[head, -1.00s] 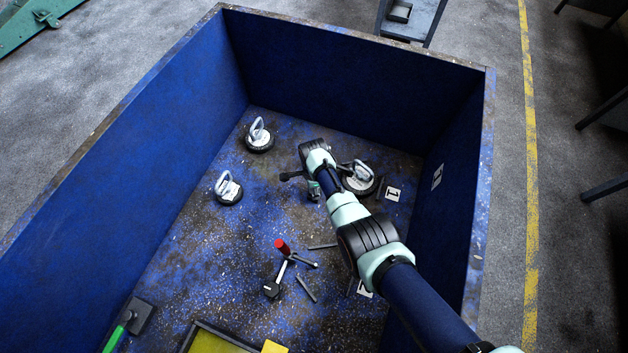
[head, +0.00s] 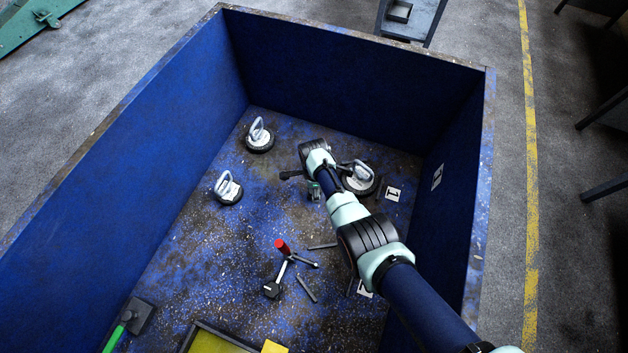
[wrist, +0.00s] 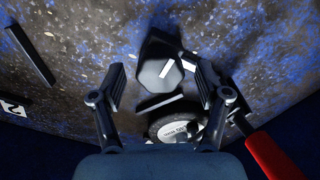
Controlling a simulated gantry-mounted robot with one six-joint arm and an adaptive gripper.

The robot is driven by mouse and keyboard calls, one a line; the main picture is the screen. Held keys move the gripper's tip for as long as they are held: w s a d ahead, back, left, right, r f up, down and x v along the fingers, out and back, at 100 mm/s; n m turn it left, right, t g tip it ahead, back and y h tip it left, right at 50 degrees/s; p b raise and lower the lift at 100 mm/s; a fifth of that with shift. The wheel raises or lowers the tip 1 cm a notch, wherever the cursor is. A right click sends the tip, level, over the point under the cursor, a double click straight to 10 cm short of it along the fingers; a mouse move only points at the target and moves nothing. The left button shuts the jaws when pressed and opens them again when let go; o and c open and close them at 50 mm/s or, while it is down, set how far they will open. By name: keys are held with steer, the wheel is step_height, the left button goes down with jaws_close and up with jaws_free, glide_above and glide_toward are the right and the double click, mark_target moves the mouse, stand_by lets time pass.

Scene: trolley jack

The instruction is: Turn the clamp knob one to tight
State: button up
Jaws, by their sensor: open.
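A black clamp knob (wrist: 160,68) with a white stripe on its face shows in the wrist view, between my gripper's spread fingers. My gripper (wrist: 162,84) is open, with visible gaps between the knob and both fingers. I cannot tell how far the fingertips stand above the knob. A red handle (wrist: 268,155), apparently of the same clamp, shows at lower right, close to the right finger. In the head view, my wrist and arm hide this knob and most of the gripper.
A suction cup (wrist: 178,125) lies close below the knob in the wrist view. Another red-handled clamp (head: 283,247) lies nearer the front.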

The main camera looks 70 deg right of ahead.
step_height(320, 180, up, 12)
stand_by(0.5)
stand_by(0.3)
